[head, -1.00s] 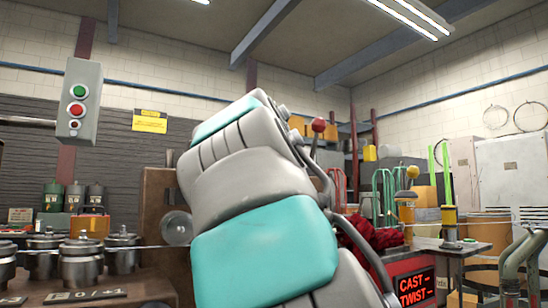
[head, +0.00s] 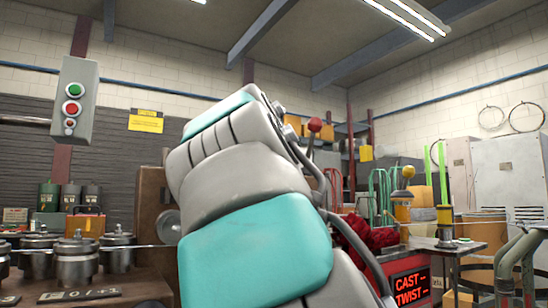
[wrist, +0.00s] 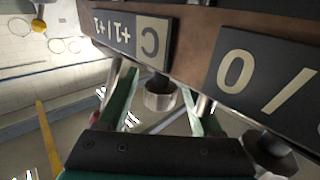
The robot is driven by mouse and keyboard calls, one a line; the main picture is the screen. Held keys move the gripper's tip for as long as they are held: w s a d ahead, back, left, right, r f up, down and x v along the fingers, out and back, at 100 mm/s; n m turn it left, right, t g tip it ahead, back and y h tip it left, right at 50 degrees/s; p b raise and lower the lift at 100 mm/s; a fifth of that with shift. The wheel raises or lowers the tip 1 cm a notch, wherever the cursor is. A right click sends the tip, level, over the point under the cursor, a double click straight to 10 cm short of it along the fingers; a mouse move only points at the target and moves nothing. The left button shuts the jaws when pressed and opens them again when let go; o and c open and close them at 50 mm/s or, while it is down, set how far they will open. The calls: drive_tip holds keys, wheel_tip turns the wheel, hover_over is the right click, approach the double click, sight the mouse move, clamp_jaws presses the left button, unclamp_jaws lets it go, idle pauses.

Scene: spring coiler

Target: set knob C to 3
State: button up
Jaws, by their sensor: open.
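In the wrist view knob C (wrist: 158,97) is a short metal knob with a faceted rim, on a dark stem below the plate marked C (wrist: 132,36), whose lettering appears upside down. My gripper (wrist: 162,96) is open, with one finger left of the knob and the other right of it. I cannot tell whether either finger touches the knob. The knob's pointer and current setting cannot be read. In the head view my own arm covers the middle, and neither the gripper nor knob C can be made out.
Another plate (wrist: 265,80) and a dark knob (wrist: 272,152) lie close to the right of my gripper in the wrist view. In the head view, metal pots (head: 77,262) stand at left, a button box (head: 74,98) hangs above, and a lit sign panel (head: 410,288) is at right.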

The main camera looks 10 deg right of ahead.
drive_tip(key=v, duration=0.7)
drive_tip(key=shift+b, duration=0.35)
